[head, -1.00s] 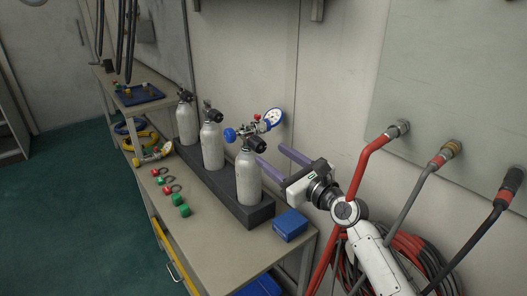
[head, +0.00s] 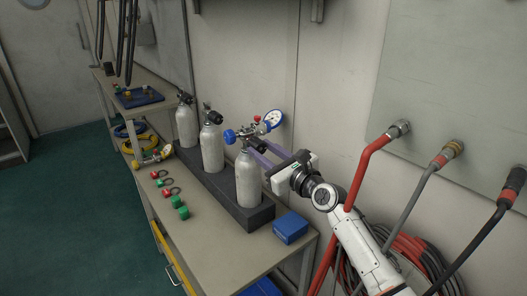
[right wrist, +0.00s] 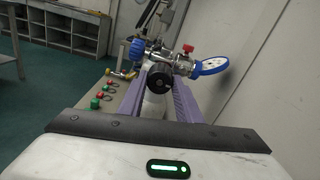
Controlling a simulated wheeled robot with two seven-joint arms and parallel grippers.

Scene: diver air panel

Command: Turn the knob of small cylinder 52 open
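Three pale grey cylinders stand upright in a dark rack (head: 226,190). No number can be read on them. The nearest cylinder (head: 248,178) carries a regulator with a blue knob (head: 229,136) and a white-faced gauge (head: 273,119); the gauge also shows in the right wrist view (right wrist: 211,66). Its black valve knob (right wrist: 158,77) faces my right wrist camera. My right gripper (head: 254,146) is open, its purple fingers on either side of this knob; I cannot tell whether they touch it. The fingers partly hide the knob in the head view. My left gripper is out of view.
A blue box (head: 290,228) sits on the bench (head: 206,248) right of the rack. Several red and green caps (head: 177,201) lie in front of the rack. The wall is close behind. Hoses (head: 371,165) hang at the right.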

